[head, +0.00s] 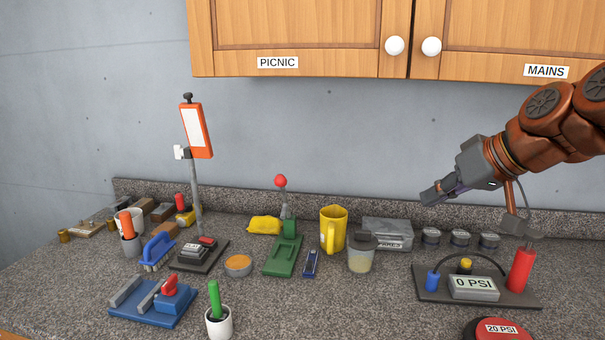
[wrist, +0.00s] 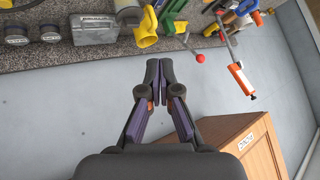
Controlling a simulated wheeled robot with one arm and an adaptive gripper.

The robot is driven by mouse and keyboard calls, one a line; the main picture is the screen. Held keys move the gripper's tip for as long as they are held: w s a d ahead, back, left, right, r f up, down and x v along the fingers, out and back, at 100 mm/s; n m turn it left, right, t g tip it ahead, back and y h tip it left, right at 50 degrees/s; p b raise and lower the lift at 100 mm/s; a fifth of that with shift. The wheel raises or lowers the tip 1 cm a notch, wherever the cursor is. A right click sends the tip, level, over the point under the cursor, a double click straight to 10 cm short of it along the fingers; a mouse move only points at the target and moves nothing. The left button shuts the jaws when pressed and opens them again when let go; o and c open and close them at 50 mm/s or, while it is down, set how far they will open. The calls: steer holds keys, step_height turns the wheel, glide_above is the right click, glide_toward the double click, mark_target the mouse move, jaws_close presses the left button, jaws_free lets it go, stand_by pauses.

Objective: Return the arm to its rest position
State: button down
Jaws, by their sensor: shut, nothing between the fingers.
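My gripper (head: 432,195) is at the right in the head view, in the air above the counter and in front of the wall. It points to the left and slightly down. In the wrist view its two fingers (wrist: 153,78) meet at the tips, shut, with nothing between them. My orange-brown arm comes in from the right edge, close below the cabinet labelled MAINS. The gripper touches nothing that I can see.
The granite counter (head: 70,283) holds a yellow mug (head: 333,229), a grey metal box (head: 388,234), a 0 PSI gauge board (head: 474,288), a tall stand with an orange panel (head: 196,130) and a green-based lever (head: 284,254). Wooden cabinets (head: 300,25) hang above. The wall space between is clear.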

steer(key=s+a+f+g+h+p, duration=0.1)
steer(key=s+a+f+g, duration=0.2)
steer(key=s+a+f, duration=0.45)
steer(key=s+d+f+m+g+h+p, duration=0.1)
steer(key=s+f+g+h+p, duration=0.1)
steer(key=s+f, duration=0.6)
steer(key=s+d+f+m+g+h+p, duration=0.1)
steer(key=s+f+g, duration=0.3)
steer(key=s+f, duration=0.4)
steer(key=s+h, duration=0.1)
steer(key=s, duration=0.4)
steer(key=shift+s+f+p, duration=0.15)
steer(key=shift+s+p, duration=0.25)
